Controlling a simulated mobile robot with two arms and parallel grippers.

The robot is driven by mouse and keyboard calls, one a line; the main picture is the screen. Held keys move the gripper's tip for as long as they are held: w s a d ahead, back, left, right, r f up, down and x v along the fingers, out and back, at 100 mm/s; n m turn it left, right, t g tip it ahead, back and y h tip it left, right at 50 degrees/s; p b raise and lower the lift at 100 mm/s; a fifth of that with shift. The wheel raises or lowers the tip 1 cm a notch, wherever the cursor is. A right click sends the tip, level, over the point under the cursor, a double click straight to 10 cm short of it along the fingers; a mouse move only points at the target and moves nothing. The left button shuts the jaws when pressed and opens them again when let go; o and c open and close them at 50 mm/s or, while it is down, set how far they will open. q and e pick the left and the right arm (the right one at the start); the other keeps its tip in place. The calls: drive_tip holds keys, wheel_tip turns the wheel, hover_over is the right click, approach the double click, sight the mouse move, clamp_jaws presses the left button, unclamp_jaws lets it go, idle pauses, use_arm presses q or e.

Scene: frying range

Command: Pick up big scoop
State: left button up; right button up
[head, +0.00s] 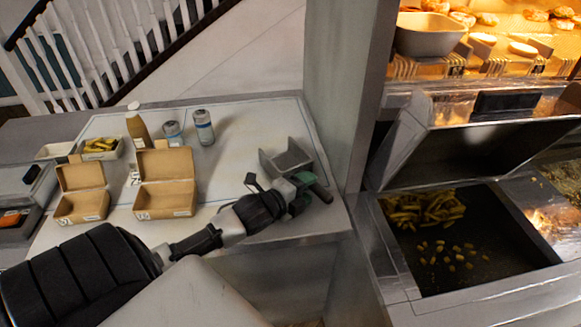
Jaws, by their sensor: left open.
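The big scoop (287,158) is a grey metal scoop with a dark green handle. It lies near the right end of the pale counter, close to the grey pillar. My left gripper (294,195) is at the scoop's handle, with its jaws open around or right beside it; I cannot tell which. The gripper and wrist partly hide the handle. My right gripper is not in view.
Two open cardboard boxes (165,195), a bottle (138,130) and two cans (203,127) stand on the counter (250,125). A small tray of fries (100,148) is behind the boxes. Right of the pillar (345,90) is a fry bin (470,285) holding fries and nuggets.

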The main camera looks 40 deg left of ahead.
use_arm(q)
drive_tip(key=p+x, duration=0.1)
drive_tip(key=x, duration=0.2)
drive_tip(key=shift+w+a+r, duration=0.1)
drive_tip(key=shift+w, duration=0.25)
drive_tip(key=shift+w+f, duration=0.25)
drive_tip(key=shift+w, duration=0.25)
drive_tip(key=shift+s, duration=0.1)
clamp_jaws()
